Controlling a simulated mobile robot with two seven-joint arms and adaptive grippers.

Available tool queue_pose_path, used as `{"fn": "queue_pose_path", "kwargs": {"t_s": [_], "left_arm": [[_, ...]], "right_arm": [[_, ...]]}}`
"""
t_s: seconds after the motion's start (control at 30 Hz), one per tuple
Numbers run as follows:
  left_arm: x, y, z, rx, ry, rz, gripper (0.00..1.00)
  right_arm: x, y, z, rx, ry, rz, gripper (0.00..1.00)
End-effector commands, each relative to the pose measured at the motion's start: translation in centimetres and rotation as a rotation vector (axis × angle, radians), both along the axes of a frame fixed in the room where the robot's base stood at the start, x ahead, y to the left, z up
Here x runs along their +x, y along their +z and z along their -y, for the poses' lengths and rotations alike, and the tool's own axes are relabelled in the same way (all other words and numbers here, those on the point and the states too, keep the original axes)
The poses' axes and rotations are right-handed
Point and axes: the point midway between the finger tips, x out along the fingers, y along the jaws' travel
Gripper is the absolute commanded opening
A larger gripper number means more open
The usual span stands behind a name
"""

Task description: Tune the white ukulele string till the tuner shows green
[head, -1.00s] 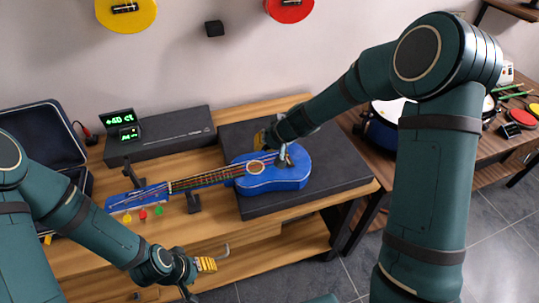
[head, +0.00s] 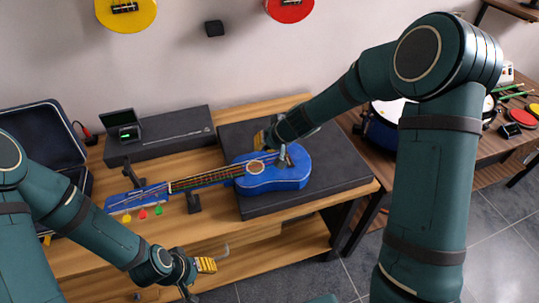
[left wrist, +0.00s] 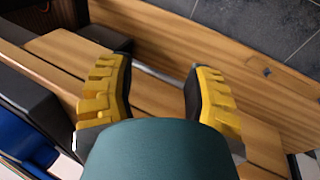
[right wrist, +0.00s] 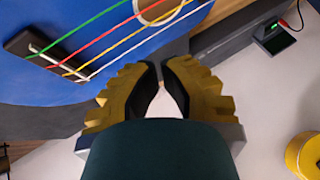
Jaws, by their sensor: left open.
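The blue ukulele (head: 290,178) lies on the bench with its head to the left. Yellow (head: 127,217), red (head: 143,213) and green (head: 159,210) pegs show along its near head edge; I cannot make out a white peg. The tuner (head: 124,122) has a dark upper screen and a small lit green bar below. My right gripper (head: 262,139) is at the body's far side. In the right wrist view its fingers (right wrist: 164,68) look closed and empty, with the white string (right wrist: 135,45) just beyond the tips. My left gripper (head: 207,265) is open and empty, in front of the bench.
A dark flat case (head: 350,172) lies under the ukulele body, and a neck stand (head: 193,202) is under the neck. A long dark box (head: 180,130) stands behind. An open case (head: 40,135) is at left. A blue drum (head: 380,130) stands on the right table.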

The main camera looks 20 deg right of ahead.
Motion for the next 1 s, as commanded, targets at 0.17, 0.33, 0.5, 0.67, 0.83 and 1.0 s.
{"fn": "queue_pose_path", "kwargs": {"t_s": [0.17,0.33,0.5,0.67,0.83,1.0], "left_arm": [[0.0,-0.9,0.0,0.0,0.0,0.0,0.52],[0.0,-1.0,0.0,0.0,0.0,0.0,0.52],[0.0,-1.0,0.0,0.0,0.0,0.0,0.52],[0.0,-1.0,0.0,0.0,0.0,0.0,0.52],[0.0,-1.2,0.0,0.0,0.0,0.0,0.52],[0.0,-1.4,0.0,0.0,0.0,0.0,0.52]], "right_arm": [[0.0,-0.7,0.0,-0.001,0.002,0.001,0.0],[0.0,-0.7,0.0,0.0,0.001,0.0,0.0],[0.0,-0.7,0.0,0.0,0.001,0.0,0.0],[0.0,-0.8,0.0,0.0,0.001,0.0,0.0],[0.0,-0.9,0.0,0.0,0.0,0.0,0.0],[0.0,-1.1,0.0,0.0,0.0,0.0,0.0]]}}
